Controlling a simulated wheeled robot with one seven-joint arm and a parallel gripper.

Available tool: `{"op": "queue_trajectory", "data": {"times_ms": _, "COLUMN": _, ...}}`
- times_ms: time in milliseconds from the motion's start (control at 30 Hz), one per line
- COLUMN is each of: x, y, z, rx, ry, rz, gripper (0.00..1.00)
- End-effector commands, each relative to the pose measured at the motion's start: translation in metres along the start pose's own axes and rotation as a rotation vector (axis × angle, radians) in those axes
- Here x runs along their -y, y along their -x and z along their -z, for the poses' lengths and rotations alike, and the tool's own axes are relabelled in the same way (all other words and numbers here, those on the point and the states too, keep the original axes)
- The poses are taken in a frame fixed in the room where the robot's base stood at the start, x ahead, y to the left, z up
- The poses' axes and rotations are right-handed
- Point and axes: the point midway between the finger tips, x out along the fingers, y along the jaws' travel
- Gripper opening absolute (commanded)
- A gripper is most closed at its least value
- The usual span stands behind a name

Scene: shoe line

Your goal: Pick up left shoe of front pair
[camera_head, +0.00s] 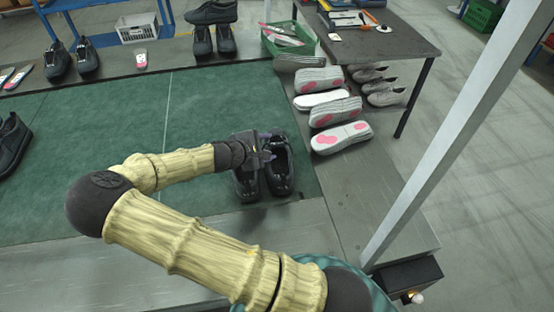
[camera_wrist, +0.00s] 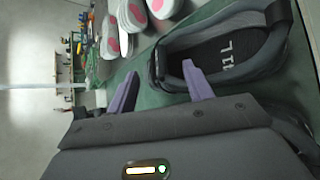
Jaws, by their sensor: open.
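A pair of black shoes stands on the green mat in the head view, side by side. The left shoe (camera_head: 246,186) is partly hidden by my gripper, and the right shoe (camera_head: 281,174) shows more fully. My gripper (camera_head: 268,149) is open above the pair at its far end.
Several grey-white shoes with pink soles (camera_head: 340,138) lie just right of the mat (camera_head: 130,130). A green crate (camera_head: 288,40) and more black shoes (camera_head: 212,12) stand at the back. A grey post (camera_head: 440,130) rises at right. The mat's middle is largely clear.

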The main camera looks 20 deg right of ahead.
Motion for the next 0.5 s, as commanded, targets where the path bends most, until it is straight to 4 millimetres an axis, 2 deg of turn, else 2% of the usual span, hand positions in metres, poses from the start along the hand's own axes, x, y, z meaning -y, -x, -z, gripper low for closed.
{"op": "queue_trajectory", "data": {"times_ms": 233, "x": 0.000, "y": -0.007, "z": 0.003, "rx": 0.000, "ry": 0.002, "rz": -0.001, "gripper": 0.51}}
{"op": "queue_trajectory", "data": {"times_ms": 500, "x": -0.001, "y": -0.045, "z": 0.008, "rx": 0.001, "ry": 0.001, "rz": -0.001, "gripper": 0.51}}
